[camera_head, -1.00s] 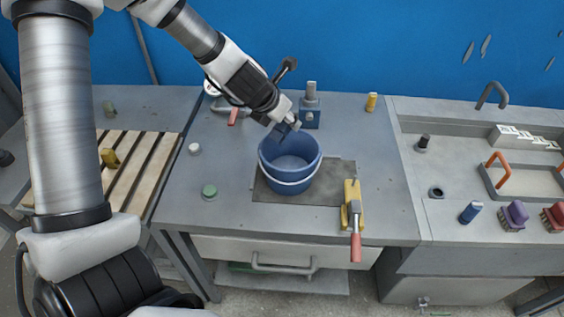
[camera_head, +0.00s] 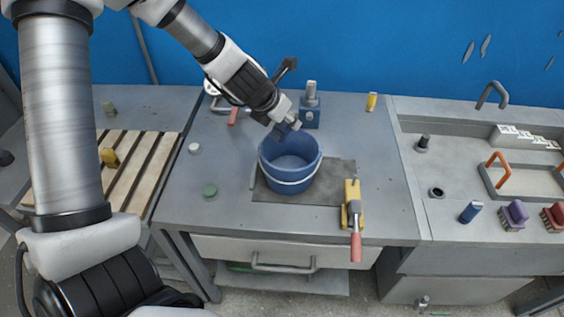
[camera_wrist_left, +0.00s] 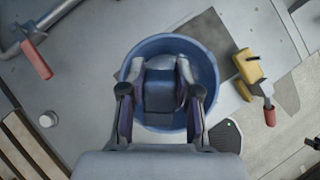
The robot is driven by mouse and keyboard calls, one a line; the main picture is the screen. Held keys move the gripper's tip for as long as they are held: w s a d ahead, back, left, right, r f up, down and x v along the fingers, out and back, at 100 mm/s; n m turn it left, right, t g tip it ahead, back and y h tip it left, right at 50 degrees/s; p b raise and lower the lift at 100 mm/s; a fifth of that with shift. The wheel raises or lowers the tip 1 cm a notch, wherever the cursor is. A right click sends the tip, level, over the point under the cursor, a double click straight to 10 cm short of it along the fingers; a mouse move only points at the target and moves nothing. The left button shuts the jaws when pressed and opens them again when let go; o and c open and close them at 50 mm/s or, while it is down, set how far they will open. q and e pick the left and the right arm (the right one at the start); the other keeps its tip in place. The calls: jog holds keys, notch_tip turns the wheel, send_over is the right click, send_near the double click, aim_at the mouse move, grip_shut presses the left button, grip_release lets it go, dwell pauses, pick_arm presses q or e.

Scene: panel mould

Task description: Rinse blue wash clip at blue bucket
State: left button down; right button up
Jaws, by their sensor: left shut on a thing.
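The blue bucket (camera_head: 290,180) stands upright on a dark mat on the grey bench, and its open mouth faces up. In the left wrist view the bucket's rim (camera_wrist_left: 211,75) rings my gripper. My left gripper (camera_head: 284,126) is over the back-left part of the bucket's rim, pointing down. In the left wrist view my left gripper (camera_wrist_left: 160,88) is shut on the blue wash clip (camera_wrist_left: 160,96), a blue-grey block between the fingers, seen over the bucket's mouth. In the head view the clip is mostly hidden by the gripper. My right gripper is not in view.
A yellow clamp with a red handle (camera_head: 355,245) lies right of the bucket. A blue block with a post (camera_head: 310,115) stands behind it. A sink (camera_head: 470,160) is at the right.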

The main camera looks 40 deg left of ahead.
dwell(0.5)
pick_arm(q)
notch_tip(320, 180, up, 4)
jog(key=p, duration=0.4)
jog(key=shift+r, duration=0.1)
dwell(0.5)
